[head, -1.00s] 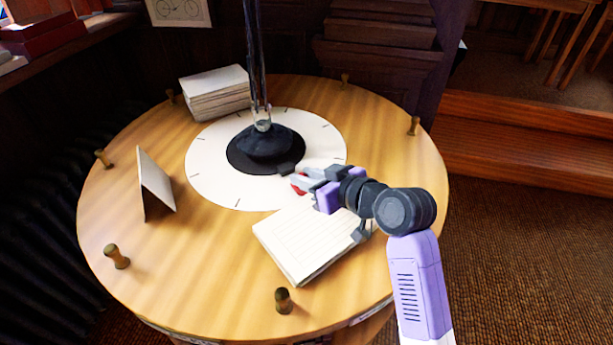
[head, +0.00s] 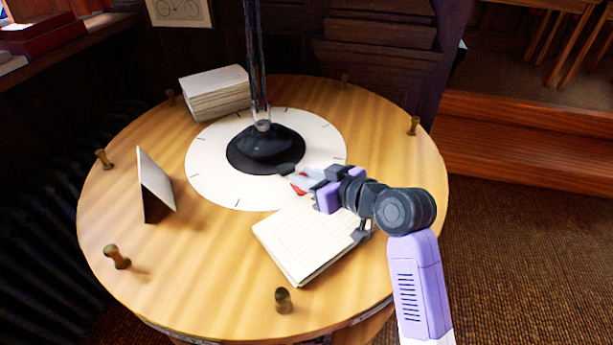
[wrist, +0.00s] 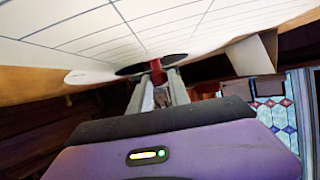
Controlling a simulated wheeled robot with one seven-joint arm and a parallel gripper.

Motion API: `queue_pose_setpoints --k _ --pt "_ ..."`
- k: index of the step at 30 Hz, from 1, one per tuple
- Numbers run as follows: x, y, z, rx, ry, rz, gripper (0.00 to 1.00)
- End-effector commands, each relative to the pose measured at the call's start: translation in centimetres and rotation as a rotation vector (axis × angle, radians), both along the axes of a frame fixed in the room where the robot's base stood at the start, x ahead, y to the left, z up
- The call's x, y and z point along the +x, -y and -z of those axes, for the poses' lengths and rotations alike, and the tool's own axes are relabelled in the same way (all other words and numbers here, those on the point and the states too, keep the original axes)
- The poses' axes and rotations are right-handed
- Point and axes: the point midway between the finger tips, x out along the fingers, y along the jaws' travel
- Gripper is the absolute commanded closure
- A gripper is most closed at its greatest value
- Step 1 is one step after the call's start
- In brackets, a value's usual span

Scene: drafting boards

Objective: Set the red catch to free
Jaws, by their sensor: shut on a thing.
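The red catch (head: 298,186) shows as a small red piece at the front right of the black round base (head: 265,150), over the white dial disc (head: 215,175). My gripper (head: 298,181) is shut on the red catch, its light grey fingers around it. In the wrist view the red catch (wrist: 157,72) shows between the tips of my gripper (wrist: 158,82), with the black base (wrist: 150,64) just beyond. The fingers hide part of the catch, and I cannot read any mark for its setting.
A ruled paper pad (head: 300,240) lies under my arm. A folded card (head: 155,185) stands at the left and a paper stack (head: 215,93) at the back. Several brass pegs (head: 283,300) line the table rim. A tall dark post (head: 257,60) rises from the base.

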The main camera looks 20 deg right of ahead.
Motion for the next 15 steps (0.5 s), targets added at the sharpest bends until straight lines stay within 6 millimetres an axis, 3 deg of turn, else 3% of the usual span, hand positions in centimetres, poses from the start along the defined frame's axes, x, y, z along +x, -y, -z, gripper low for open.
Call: queue_pose_setpoints --k 5,12,15 --pt "0.5 -0.1 0.1 0.001 0.0 -0.001 1.0" --pt "3.3 -0.5 0.0 0.0 0.001 0.0 1.0" --pt "3.5 -0.5 0.0 0.0 0.001 0.0 1.0"
